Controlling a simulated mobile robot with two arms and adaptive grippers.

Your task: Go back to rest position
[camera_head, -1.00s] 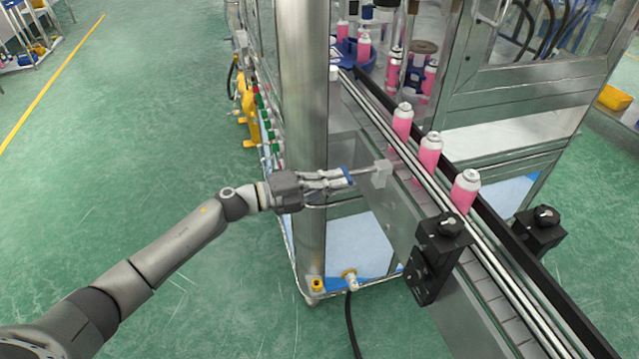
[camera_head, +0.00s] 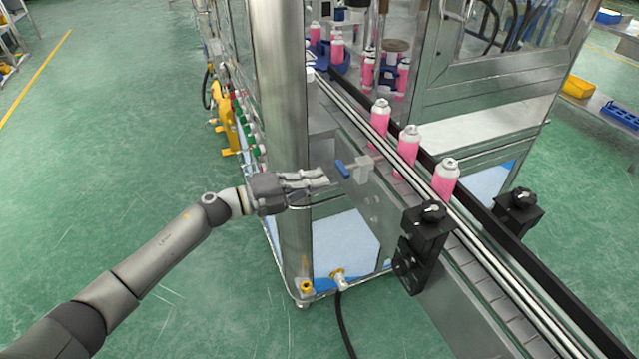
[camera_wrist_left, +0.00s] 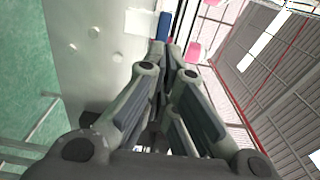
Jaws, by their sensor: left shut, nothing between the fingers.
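My left gripper (camera_head: 326,178) reaches in from the left at the near side of the conveyor and is shut and empty. Its fingers also show together in the left wrist view (camera_wrist_left: 170,62). Just beyond the fingertips, a small blue handle (camera_head: 342,168) sits on a clear bracket at the conveyor's side. In the head view the fingertips are slightly apart from it. The blue handle also shows past the fingertips in the left wrist view (camera_wrist_left: 164,26). My right gripper is in neither view.
Pink cans with white tops (camera_head: 407,150) stand on the conveyor (camera_head: 497,290). Black clamp blocks (camera_head: 424,247) flank it. A steel post (camera_head: 283,130) stands close behind my left wrist. Green floor (camera_head: 110,130) at left is open. Yellow bins (camera_head: 578,87) are far right.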

